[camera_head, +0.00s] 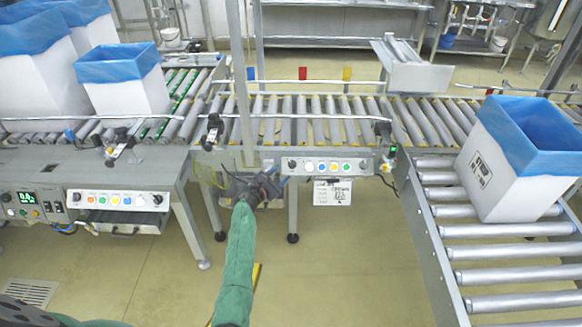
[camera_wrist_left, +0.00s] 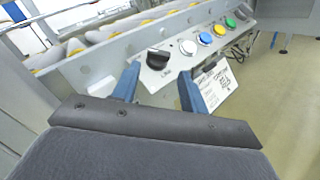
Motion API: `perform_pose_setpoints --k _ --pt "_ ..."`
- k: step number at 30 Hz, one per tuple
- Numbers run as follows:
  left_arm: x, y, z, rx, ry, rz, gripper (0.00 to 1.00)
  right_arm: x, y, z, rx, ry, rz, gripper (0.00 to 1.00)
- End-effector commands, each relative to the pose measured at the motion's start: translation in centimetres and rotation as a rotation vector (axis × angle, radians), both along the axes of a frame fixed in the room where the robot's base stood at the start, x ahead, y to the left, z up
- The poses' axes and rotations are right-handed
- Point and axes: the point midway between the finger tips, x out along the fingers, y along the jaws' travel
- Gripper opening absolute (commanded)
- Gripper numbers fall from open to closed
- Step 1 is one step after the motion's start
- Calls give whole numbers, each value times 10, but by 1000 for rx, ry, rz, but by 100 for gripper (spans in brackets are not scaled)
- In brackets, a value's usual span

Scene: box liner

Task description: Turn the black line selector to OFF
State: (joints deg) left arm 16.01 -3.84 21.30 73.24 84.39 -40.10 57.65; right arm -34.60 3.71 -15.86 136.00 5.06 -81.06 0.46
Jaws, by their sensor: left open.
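The black line selector (camera_wrist_left: 157,59) is a round black knob at the near end of a grey button panel; a small label under it seems to read LINE. In the head view the same knob (camera_head: 292,164) sits at the left end of the panel (camera_head: 328,177). My left gripper (camera_head: 270,184) is just left of and below that panel. In the left wrist view my left gripper (camera_wrist_left: 160,76) has its two blue fingers apart, with the knob showing between and beyond the tips. No contact is visible. The knob's pointer direction is too small to tell. My right gripper is not in view.
White, blue, yellow and green buttons (camera_wrist_left: 205,38) follow the knob, then another dark knob (camera_wrist_left: 240,13). A white paper label (camera_wrist_left: 215,84) hangs below the panel. The roller conveyor (camera_head: 300,125) runs behind. A blue-lined white box (camera_head: 500,178) stands on rollers at right.

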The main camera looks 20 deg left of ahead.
Motion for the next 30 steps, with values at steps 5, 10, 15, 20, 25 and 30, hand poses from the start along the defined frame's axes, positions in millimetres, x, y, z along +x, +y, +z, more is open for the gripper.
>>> perform_pose_setpoints --k 5,10,15,20,25,30 --pt "24 -9 2 0 -2 -1 44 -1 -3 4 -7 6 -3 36" --pt "45 -17 2 1 -1 0 44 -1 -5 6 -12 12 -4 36" --pt "58 -22 1 3 -1 0 44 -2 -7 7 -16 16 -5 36" --pt "63 -24 1 3 -1 0 44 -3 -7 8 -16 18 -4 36" --pt "63 -24 1 4 -1 0 44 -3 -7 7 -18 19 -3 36" --pt "63 -24 1 4 -1 0 26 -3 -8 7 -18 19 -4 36"
